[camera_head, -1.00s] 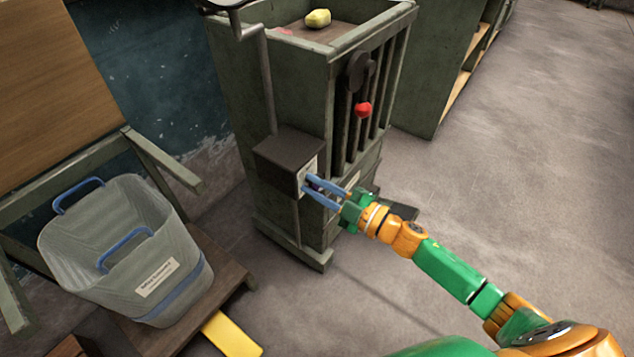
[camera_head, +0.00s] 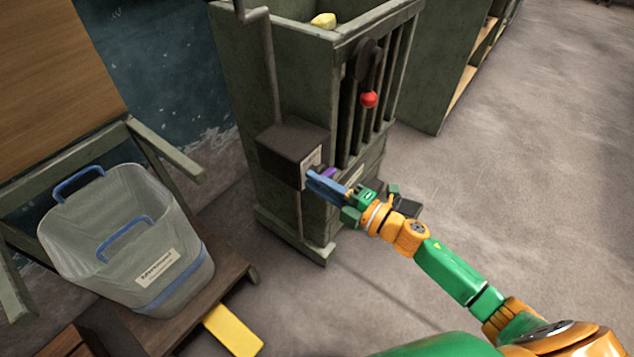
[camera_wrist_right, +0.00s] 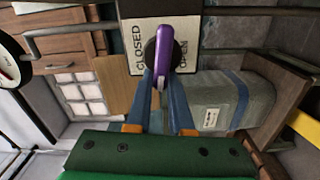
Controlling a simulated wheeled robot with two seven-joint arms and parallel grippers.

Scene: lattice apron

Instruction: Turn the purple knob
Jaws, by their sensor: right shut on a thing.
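The purple knob (camera_wrist_right: 163,62) shows in the right wrist view as a long purple handle on a dark round base. Behind it is a plate (camera_wrist_right: 135,40) marked CLOSED on the left and OPEN on the right. In the head view the knob (camera_head: 328,173) shows partly, on the dark box (camera_head: 290,150) on the green cabinet's side. My right gripper (camera_head: 318,184) is at the box, with its blue fingers on the knob. In the right wrist view the fingers (camera_wrist_right: 160,82) are shut around the handle. My left gripper is not in view.
A grey bin (camera_head: 125,235) with blue handles stands on a wooden platform at the left. A lever with a red ball (camera_head: 369,99) is on the slatted cabinet front. A yellow object (camera_head: 323,20) sits in the cabinet's top. Floor at the right is clear.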

